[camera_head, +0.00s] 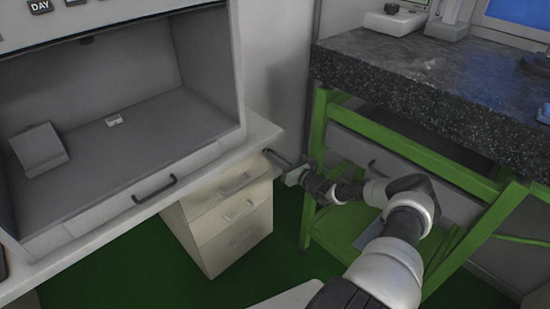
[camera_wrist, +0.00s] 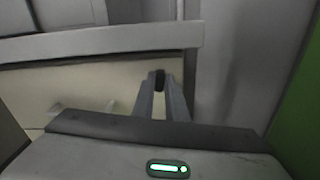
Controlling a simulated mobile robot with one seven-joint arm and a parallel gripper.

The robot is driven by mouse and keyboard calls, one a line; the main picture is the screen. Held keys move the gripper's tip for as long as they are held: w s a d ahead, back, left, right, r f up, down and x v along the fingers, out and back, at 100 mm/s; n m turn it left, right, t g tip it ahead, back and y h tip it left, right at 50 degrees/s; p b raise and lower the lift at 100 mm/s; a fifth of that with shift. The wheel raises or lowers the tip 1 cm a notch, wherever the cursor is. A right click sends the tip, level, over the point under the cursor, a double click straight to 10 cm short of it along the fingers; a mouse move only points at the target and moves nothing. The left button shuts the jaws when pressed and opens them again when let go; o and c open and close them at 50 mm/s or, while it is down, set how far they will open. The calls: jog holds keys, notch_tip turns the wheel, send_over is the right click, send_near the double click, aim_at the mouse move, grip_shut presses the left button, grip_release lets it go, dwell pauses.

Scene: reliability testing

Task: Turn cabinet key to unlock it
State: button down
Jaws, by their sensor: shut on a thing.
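The cabinet (camera_head: 226,218) is a cream drawer unit under the white worktop, with several pale handles on its front. In the wrist view its cream front (camera_wrist: 70,88) fills the left and middle. My gripper (camera_head: 268,153) reaches to the upper right of the cabinet, just below the worktop edge. In the wrist view my gripper's two grey fingers (camera_wrist: 159,82) come together on a small dark key (camera_wrist: 159,78) at the right part of the cabinet front. Most of the key is hidden by the fingers, so its turn angle cannot be told.
The worktop edge (camera_wrist: 100,42) runs close above the fingers. A grey hood (camera_head: 120,120) is at left. Green floor is open below.

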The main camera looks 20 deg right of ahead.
jog(key=shift+d+f+m+b, duration=0.1)
jog(key=shift+m+b, duration=0.85)
jog(key=shift+m, duration=2.9)
jog(key=shift+d+f+m+b, duration=0.1)
jog(key=shift+m+b, duration=0.85)
jog(key=shift+m, duration=2.9)
jog(key=shift+r, duration=0.1)
jog(key=c, duration=1.8)
grip_release()
jog(key=shift+o, duration=0.2)
jog(key=p+v, duration=0.3)
jog(key=v, duration=1.4)
jog(key=shift+s, duration=0.15)
